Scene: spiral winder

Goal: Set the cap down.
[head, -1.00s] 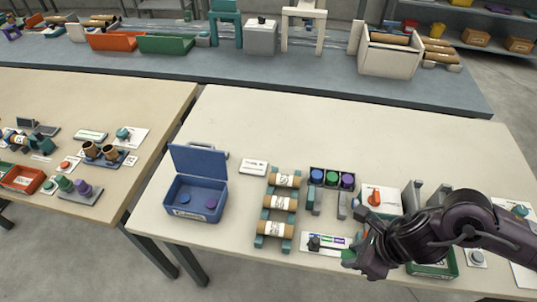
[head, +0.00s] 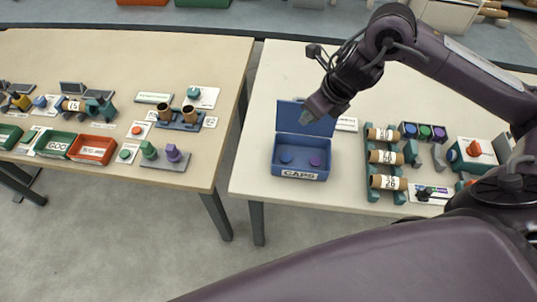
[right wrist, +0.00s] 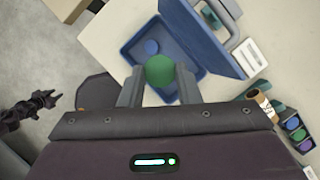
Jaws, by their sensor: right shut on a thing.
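My right gripper (head: 308,116) is over the open lid of the blue caps box (head: 299,175) in the head view. In the right wrist view the gripper (right wrist: 159,84) is shut on a green cap (right wrist: 160,71), held between both fingers above the box. The cap is not clear in the head view. A blue cap (head: 286,158) and a purple cap (head: 315,161) lie apart inside the box. The wrist view shows the blue cap (right wrist: 152,47); the purple one is not seen there. A dark jointed shape at that view's left edge may be my left gripper; its jaws are unclear.
The box's raised lid (head: 306,118) stands at its back. To the right are a rack with cardboard tubes (head: 386,156) and a holder with blue, green and purple caps (head: 425,132). A second table (head: 90,60) stands left across a gap. Table left of the box is clear.

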